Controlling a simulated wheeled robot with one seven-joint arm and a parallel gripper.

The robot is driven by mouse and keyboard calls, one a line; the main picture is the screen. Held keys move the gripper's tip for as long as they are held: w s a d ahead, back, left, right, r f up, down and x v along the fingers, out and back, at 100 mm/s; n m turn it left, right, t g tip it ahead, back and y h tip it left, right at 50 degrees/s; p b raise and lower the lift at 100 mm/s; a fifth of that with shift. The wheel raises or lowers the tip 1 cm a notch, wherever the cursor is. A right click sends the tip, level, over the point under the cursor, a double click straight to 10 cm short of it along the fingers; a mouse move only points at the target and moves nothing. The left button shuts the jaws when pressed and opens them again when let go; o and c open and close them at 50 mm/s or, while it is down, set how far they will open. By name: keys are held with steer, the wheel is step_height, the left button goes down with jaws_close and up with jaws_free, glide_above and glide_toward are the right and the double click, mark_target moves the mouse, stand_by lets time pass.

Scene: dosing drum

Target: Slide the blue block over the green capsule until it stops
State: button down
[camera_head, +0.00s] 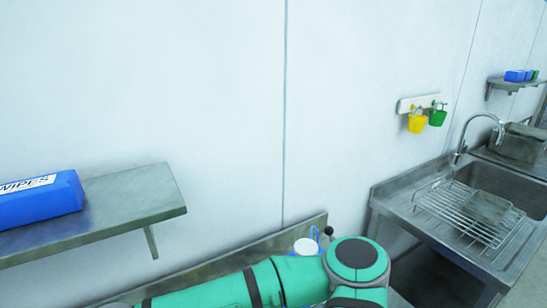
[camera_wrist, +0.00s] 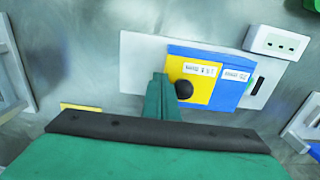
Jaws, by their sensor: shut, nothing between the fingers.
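In the wrist view, the blue block (camera_wrist: 232,92) lies on a pale plate (camera_wrist: 138,58) and bears a white label. A yellow panel (camera_wrist: 202,91) with a label and a round black knob (camera_wrist: 184,90) adjoins its left side. A small green patch (camera_wrist: 251,86), perhaps the green capsule, shows just right of the blue block, beside a dark slot; it does not look covered. My gripper (camera_wrist: 160,78) is shut and empty, its tips by the left edge of the yellow panel, close to the knob. I cannot tell whether they touch it.
A white socket-like box (camera_wrist: 276,43) sits right of the plate. A yellow piece (camera_wrist: 80,107) lies at left. In the head view, a shelf (camera_head: 160,194) holds a blue wipes pack (camera_head: 40,199); a sink (camera_head: 490,190) with a rack stands at right.

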steer(key=shift+s+a+f, duration=0.1)
steer(key=shift+s+a, duration=0.65)
steer(key=shift+a, duration=0.45)
steer(key=shift+s+a+f, duration=0.1)
steer(key=shift+s+a, duration=0.65)
steer(key=shift+a, duration=0.45)
steer(key=shift+s+a+f, duration=0.1)
steer(key=shift+s+a, duration=0.65)
steer(key=shift+a, duration=0.45)
steer(key=shift+d, duration=0.15)
steer(key=shift+w+d+r, duration=0.1)
steer(key=shift+w+d, duration=0.3)
steer(key=shift+d, duration=0.1)
step_height(320, 180, up, 8)
